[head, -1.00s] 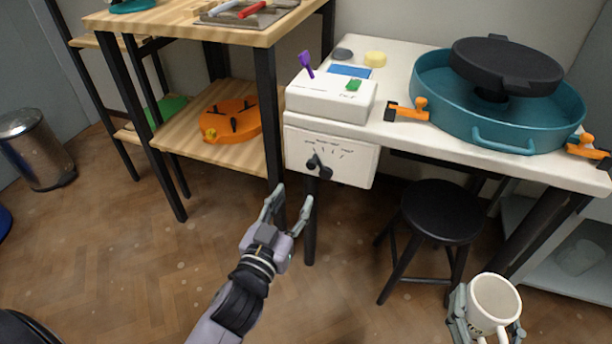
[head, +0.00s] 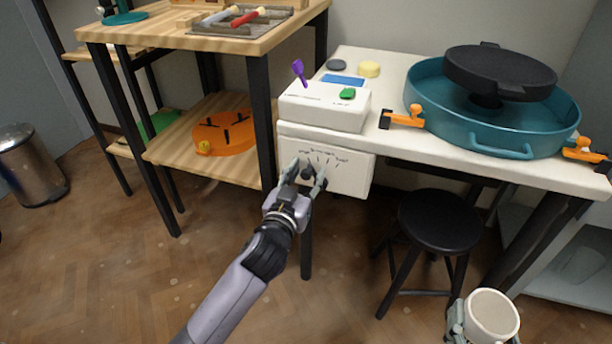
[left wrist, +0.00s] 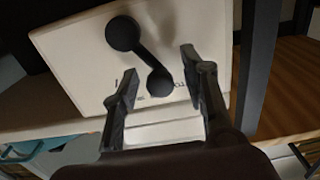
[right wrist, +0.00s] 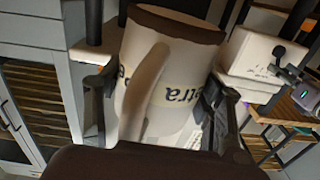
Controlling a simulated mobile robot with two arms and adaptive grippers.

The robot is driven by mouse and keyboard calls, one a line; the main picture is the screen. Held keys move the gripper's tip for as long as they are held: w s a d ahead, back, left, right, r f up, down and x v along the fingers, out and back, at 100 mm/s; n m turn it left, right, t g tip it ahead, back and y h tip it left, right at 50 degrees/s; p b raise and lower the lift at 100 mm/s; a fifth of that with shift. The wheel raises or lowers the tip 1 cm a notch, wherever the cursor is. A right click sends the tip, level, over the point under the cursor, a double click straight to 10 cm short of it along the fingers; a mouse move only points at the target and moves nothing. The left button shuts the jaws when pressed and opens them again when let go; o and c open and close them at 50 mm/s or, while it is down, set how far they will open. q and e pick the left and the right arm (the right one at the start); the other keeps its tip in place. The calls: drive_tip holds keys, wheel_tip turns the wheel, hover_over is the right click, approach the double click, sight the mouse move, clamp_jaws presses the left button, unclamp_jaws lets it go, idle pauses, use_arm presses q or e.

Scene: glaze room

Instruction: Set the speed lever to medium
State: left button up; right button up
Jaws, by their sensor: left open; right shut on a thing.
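The black speed lever (left wrist: 143,56) is on the front of a white control box (head: 345,176), under marks too small to read. In the left wrist view, one end of the lever lies between the fingers and the rounder end is beyond the left fingertip. My left gripper (head: 306,172) is open in front of the panel, its fingers either side of part of the lever; contact cannot be told. It partly hides the lever in the head view. My right gripper (right wrist: 160,95) is shut on a white mug (right wrist: 165,75) with a brown rim, also at the head view's lower right (head: 491,315).
A teal basin (head: 495,130) stands on the white table (head: 590,180). A black stool (head: 440,220) is below. A wooden shelf unit (head: 265,110) stands left.

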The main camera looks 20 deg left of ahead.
use_arm(q)
drive_tip(key=shift+c, duration=0.3)
clamp_jaws()
idle(0.3)
